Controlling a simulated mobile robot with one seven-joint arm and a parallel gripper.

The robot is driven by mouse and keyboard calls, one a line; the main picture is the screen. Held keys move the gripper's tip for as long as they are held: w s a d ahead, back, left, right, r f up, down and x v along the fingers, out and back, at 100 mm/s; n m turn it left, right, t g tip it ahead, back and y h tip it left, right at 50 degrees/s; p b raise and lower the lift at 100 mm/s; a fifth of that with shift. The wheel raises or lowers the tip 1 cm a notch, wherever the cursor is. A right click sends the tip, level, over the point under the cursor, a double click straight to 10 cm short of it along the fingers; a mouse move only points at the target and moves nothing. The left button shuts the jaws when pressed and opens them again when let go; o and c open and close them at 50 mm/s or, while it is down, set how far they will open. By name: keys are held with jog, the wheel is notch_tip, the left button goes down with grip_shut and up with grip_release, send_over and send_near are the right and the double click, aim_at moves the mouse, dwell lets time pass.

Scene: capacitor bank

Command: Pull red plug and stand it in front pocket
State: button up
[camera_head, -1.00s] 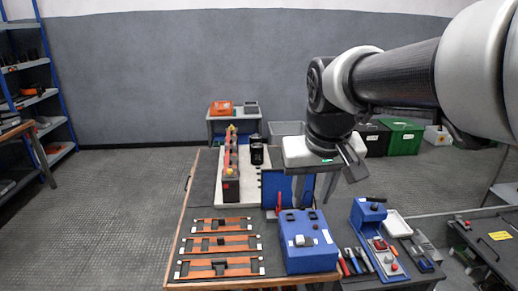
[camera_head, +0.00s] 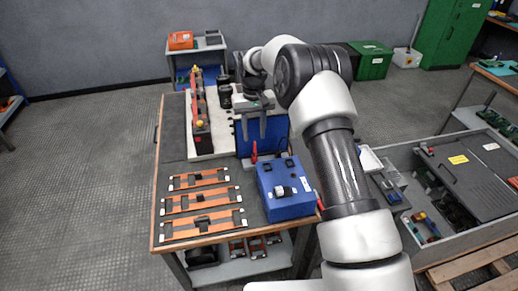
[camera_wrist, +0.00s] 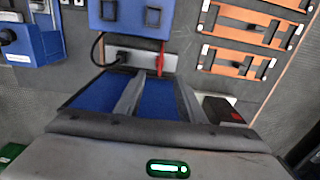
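The red plug (camera_head: 254,152) stands upright at the foot of the blue panel (camera_head: 244,142), near the back of the blue box (camera_head: 284,205). In the wrist view the red plug (camera_wrist: 160,64) stands on a grey strip between the blue box (camera_wrist: 128,22) and the fingers. My gripper (camera_head: 250,140) is open and empty, its two fingers pointing down in front of the panel, above and apart from the plug. The fingers (camera_wrist: 160,82) also show in the wrist view. I cannot tell which part is the front pocket.
A black block row with red sides (camera_head: 199,110) stands left on a pale base. Several orange strips (camera_head: 202,202) lie at the bench's front left. A black cable (camera_wrist: 95,48) loops beside the plug. A black cylinder (camera_head: 225,96) stands behind.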

aim_at(254, 153)
jog(key=shift+w+f, duration=0.25)
jog(key=shift+f, duration=0.3)
jog(key=shift+w+f, duration=0.2)
jog(key=shift+f, duration=0.3)
notch_tip(254, 153, down, 9)
jog(key=b, duration=0.5)
dwell(0.9)
grip_shut()
jog(key=shift+r, duration=0.15)
